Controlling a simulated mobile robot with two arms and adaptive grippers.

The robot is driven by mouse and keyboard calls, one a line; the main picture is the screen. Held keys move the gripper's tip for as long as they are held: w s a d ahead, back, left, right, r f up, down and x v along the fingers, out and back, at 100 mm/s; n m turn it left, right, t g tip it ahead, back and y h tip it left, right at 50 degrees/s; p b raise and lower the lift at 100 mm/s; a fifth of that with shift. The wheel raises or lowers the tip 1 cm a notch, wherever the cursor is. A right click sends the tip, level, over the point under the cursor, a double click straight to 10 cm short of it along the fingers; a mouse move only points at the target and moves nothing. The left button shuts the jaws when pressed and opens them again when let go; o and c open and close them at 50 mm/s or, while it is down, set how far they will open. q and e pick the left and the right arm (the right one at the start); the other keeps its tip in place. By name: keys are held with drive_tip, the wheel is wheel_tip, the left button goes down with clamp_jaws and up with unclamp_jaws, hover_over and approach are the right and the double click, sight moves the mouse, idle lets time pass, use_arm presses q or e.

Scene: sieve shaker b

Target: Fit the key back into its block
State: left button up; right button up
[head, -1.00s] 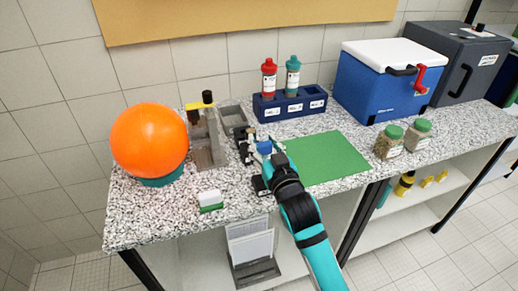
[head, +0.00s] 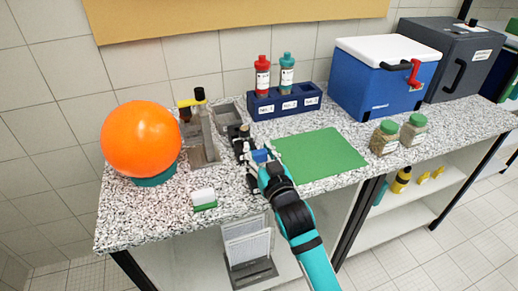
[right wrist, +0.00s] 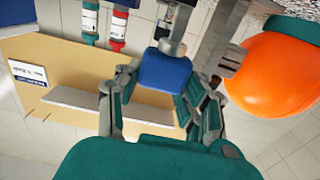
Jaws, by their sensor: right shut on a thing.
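My right gripper (head: 258,163) is shut on a blue-headed piece, which looks like the key (head: 260,155). In the right wrist view the blue head (right wrist: 165,74) sits between the two fingers (right wrist: 162,95), with a short grey part beyond it. A dark fixture with small light parts (head: 240,140), possibly the key's block, stands just beyond the gripper. The key is close to this fixture; I cannot tell whether they touch. The block's opening is not clear. My left gripper is not in view.
A grey stand (head: 203,140) and an orange ball (head: 141,139) are to the left. A white-and-green block (head: 204,198) lies near the front edge. A green mat (head: 320,155) is at right, a blue bottle rack (head: 289,103) behind. The mat is bare.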

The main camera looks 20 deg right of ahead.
drive_tip(key=shift+f+b, duration=0.35)
drive_tip(key=shift+f, duration=0.6)
drive_tip(key=shift+r, duration=0.1)
drive_tip(key=shift+p, duration=0.8)
idle(0.8)
drive_tip(key=shift+f+b, duration=1)
drive_tip(key=shift+f, duration=0.85)
drive_tip(key=o, duration=1.1)
drive_tip(key=shift+c, duration=0.2)
drive_tip(key=shift+s, duration=0.1)
